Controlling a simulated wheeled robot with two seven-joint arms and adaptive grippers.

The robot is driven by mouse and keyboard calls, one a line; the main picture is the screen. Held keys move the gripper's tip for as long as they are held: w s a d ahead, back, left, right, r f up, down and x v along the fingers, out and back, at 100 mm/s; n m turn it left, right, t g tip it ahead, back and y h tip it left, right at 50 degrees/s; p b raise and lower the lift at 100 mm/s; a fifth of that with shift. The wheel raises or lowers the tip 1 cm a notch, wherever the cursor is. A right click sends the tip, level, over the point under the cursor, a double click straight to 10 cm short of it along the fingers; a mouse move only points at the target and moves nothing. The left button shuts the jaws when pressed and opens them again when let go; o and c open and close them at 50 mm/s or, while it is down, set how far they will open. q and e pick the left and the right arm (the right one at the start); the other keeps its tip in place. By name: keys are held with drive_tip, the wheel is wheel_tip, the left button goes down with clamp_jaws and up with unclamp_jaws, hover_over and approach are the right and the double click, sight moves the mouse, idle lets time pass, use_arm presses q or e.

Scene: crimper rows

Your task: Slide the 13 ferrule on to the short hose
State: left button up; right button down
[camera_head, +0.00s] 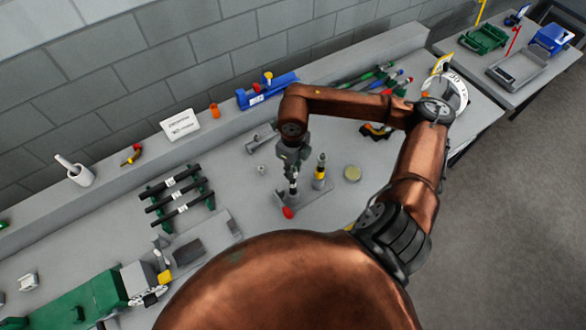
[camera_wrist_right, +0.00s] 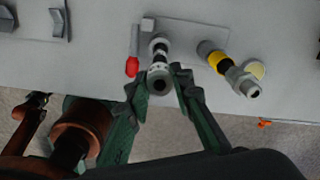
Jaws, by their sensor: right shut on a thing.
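My right gripper (camera_head: 291,187) is over the small grey plate, its fingers closed on a grey ring-like piece, which looks like the ferrule (camera_wrist_right: 160,74). Its dark round opening faces the wrist camera. Its marking cannot be read. A banded black-and-white upright piece, seemingly the short hose (camera_wrist_right: 158,49), is directly below and in line with it. I cannot tell how far the two overlap. My left gripper is not in view.
A yellow-banded upright piece (camera_head: 320,174) stands close to the right of my gripper. A red knob (camera_head: 288,212) sits at the plate's front. A rack of black hoses (camera_head: 175,196) and a green machine (camera_head: 80,303) are to the left. A pale yellow disc (camera_head: 352,173) lies right.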

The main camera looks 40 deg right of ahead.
drive_tip(key=shift+f+b, duration=0.75)
drive_tip(key=shift+f, duration=0.1)
drive_tip(key=c, duration=1.6)
unclamp_jaws()
drive_tip(key=shift+r, duration=0.25)
wheel_tip(320, 180, up, 12)
drive_tip(key=shift+f, duration=0.2)
